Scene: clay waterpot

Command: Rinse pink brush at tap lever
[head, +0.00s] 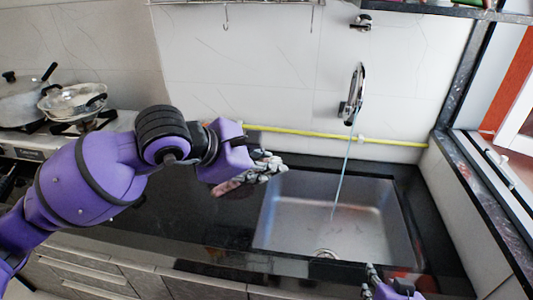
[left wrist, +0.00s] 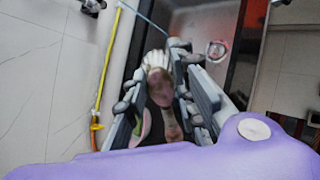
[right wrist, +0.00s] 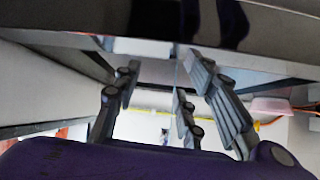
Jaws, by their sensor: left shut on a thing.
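My left gripper (head: 268,166) is at the left edge of the sink, shut on the pink brush (head: 229,187). In the left wrist view the brush (left wrist: 160,88) lies between the fingers, with pale bristles at its far end. The tap (head: 356,92) is on the wall to the right of this gripper. A thin bluish stream of water (head: 345,165) runs from it into the sink, apart from the brush. Which part is the lever is unclear. My right gripper (head: 385,284) is low at the sink's front edge; its fingers (right wrist: 165,105) are spread and empty.
The steel sink (head: 385,222) is set in a black counter (head: 165,220). A yellow hose (head: 310,133) runs along the wall. Pots (head: 72,101) stand on the stove at left. A window ledge (head: 480,195) bounds the right. A pink shape (right wrist: 270,106) in the right wrist view is unclear.

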